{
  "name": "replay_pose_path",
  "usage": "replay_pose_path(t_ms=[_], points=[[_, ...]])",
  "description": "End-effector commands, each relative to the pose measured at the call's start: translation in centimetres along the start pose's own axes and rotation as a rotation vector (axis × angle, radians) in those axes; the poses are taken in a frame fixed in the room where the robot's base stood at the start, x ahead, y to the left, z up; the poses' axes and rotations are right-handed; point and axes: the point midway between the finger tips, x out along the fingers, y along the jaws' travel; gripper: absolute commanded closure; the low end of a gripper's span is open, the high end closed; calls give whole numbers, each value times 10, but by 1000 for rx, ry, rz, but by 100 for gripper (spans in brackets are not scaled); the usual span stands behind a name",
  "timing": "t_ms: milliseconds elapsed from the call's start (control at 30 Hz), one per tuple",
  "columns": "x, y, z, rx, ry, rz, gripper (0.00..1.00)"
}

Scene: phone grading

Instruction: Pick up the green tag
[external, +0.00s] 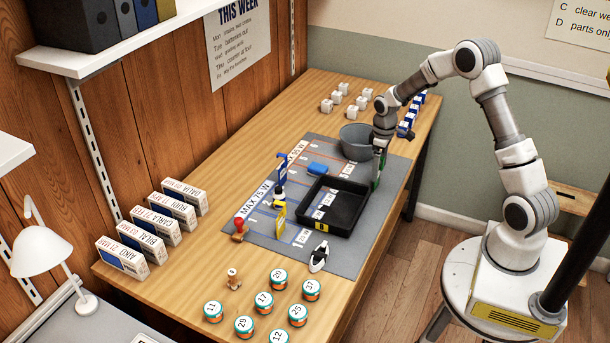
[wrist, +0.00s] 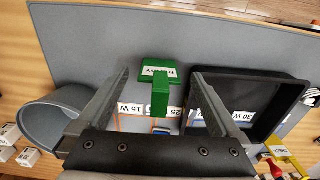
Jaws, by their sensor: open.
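In the external view the green tag (external: 377,171) shows as a thin green strip beside the black tray. My gripper (external: 380,155) is directly above it, pointing down. In the wrist view my gripper (wrist: 160,77) is open, one finger on each side of the green post, with gaps on both sides. I cannot tell how far the fingertips are above the mat.
The black tray (external: 322,228) is close beside the tag, and a grey round bin (external: 352,142) is on its other side. White cubes stand at the table's far end.

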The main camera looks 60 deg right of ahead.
Motion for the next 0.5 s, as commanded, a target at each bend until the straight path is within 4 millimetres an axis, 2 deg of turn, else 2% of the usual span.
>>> replay_pose_path(t_ms=[200,467,500], points=[[35,0,-2,-1,-3,-2,0],[40,0,-2,0,0,0,0],[40,0,-2,0,0,0,4]])
